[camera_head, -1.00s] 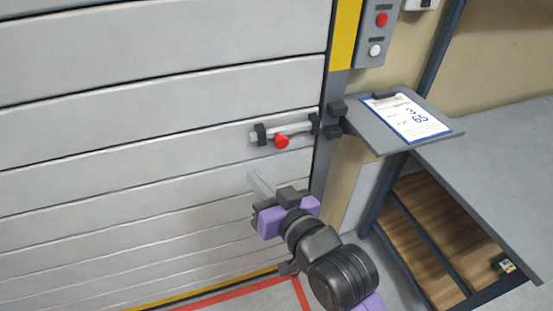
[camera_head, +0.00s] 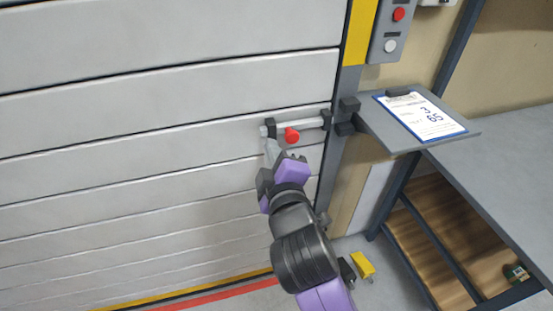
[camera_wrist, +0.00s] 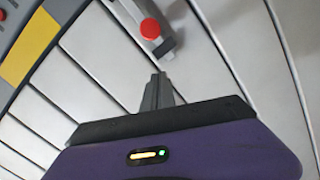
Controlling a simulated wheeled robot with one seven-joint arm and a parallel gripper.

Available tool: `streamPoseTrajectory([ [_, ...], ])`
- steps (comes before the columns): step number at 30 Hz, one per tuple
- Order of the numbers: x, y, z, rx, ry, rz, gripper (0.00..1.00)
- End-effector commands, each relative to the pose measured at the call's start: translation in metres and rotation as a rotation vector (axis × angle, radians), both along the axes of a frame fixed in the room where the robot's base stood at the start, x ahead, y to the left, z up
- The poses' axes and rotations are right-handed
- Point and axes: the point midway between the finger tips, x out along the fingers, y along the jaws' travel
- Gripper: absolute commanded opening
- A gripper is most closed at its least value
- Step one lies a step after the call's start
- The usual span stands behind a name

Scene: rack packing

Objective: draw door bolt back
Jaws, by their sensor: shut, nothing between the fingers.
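The door bolt (camera_head: 309,125) is a grey bar with a red knob (camera_head: 292,135), mounted level on the light grey slatted door (camera_head: 170,95). Its right end reaches the dark keeper blocks (camera_head: 347,116) on the door frame. My gripper (camera_head: 271,147) is shut and empty, with its fingertips just below the left end of the bolt, left of the knob. In the wrist view the red knob (camera_wrist: 149,29) and the bolt's bracket stand just beyond my shut fingertips (camera_wrist: 158,77). I cannot tell whether the fingertips touch the bolt.
A grey shelf with a clipboard (camera_head: 420,115) juts out right of the door frame. A button box (camera_head: 390,32) hangs above it. A workbench (camera_head: 510,160) stands at the right. A yellow object (camera_head: 362,264) lies on the floor.

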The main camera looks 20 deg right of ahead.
Motion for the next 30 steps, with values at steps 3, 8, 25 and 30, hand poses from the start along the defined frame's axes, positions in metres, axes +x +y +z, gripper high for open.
streamPoseTrajectory([
  [3, 0.025, -0.002, -0.001, 0.001, 0.000, 0.000, 0.00],
  [8, 0.041, -0.016, -0.010, 0.002, 0.003, -0.003, 0.00],
  [25, 0.043, -0.038, -0.023, 0.002, 0.000, 0.001, 0.00],
  [30, 0.043, -0.041, -0.021, 0.002, 0.001, 0.000, 0.00],
])
